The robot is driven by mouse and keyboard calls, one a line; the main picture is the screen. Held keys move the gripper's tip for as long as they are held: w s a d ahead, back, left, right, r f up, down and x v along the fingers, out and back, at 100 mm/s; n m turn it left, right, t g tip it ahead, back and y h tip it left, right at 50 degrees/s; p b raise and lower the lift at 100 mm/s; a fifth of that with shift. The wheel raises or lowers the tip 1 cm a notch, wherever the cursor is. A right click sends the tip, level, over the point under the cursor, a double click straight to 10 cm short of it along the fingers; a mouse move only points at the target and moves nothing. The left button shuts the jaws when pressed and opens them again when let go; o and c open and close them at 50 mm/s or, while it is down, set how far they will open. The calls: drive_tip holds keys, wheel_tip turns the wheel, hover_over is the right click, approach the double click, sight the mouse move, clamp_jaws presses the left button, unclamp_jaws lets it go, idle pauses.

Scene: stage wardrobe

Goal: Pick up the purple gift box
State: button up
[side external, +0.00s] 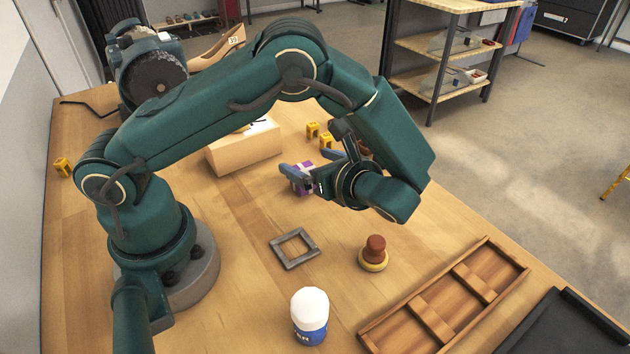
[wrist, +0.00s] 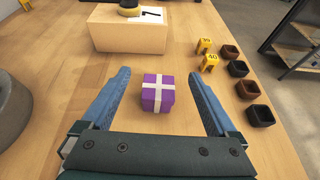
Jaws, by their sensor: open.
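The purple gift box (wrist: 158,93) has a pale ribbon cross on top and stands on the wooden table. In the wrist view it lies between the two blue fingers of my gripper (wrist: 160,95), with a gap on each side. In the side external view the gift box (side external: 302,183) shows only in part beside my gripper (side external: 298,178), whose fingers are on either side of it. My gripper is open and empty. I cannot tell exactly how far the fingertips are above the table.
A wooden block (wrist: 128,34) with a number card stands behind the box. Yellow numbered markers (wrist: 209,63) and several small dark cups (wrist: 238,69) stand to the right. A grey square frame (side external: 295,249), a brown-knobbed stamp-like object (side external: 374,252), a white-and-blue bottle (side external: 310,315) and a compartmented wooden tray (side external: 375,343) lie nearer the camera.

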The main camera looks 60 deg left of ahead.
sight(299, 168)
wheel_tip(299, 168, down, 2)
drive_tip(key=shift+f, duration=0.25)
drive_tip(key=shift+a+f, duration=0.15)
drive_tip(key=shift+f, duration=0.05)
drive_tip(key=shift+x, duration=2.4)
drive_tip(key=c, duration=1.4)
drive_tip(key=shift+c, duration=0.2)
